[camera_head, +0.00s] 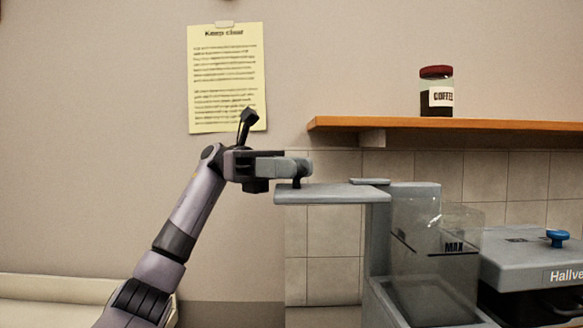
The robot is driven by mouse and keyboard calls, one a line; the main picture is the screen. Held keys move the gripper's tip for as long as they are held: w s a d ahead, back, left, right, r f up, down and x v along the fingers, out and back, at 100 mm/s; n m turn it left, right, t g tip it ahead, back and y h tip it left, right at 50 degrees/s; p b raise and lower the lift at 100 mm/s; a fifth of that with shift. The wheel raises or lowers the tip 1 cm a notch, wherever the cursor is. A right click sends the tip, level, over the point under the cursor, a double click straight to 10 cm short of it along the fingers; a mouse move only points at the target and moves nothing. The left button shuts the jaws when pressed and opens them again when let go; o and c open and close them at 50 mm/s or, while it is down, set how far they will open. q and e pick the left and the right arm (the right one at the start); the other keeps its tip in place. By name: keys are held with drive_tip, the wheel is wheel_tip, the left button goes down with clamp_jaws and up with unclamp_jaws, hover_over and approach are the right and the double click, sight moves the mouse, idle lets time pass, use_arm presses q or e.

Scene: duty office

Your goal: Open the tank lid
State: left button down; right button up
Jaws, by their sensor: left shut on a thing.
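The tank (435,262) is a clear box marked MAX on the grey machine at the right, and its top looks uncovered. The tank lid (345,194) is a flat grey plate, level, reaching out to the left of the tank. It meets a grey upright at its right end. My left gripper (297,168) is shut on the small dark knob (297,182) at the lid's left end. The fingers hide most of the knob. My right gripper is not in view.
The machine's grey top (530,262) with a blue knob (557,238) lies right of the tank. A wooden shelf (470,126) with a coffee jar (437,92) overhangs behind. A yellow notice (225,75) is on the wall.

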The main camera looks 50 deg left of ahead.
use_arm(q)
drive_tip(key=shift+f, duration=0.1)
idle(0.3)
drive_tip(key=c, duration=1)
unclamp_jaws()
drive_tip(key=shift+o, duration=0.2)
drive_tip(key=shift+a, duration=0.1)
drive_tip(key=s+a+p, duration=0.1)
drive_tip(key=a, duration=0.6)
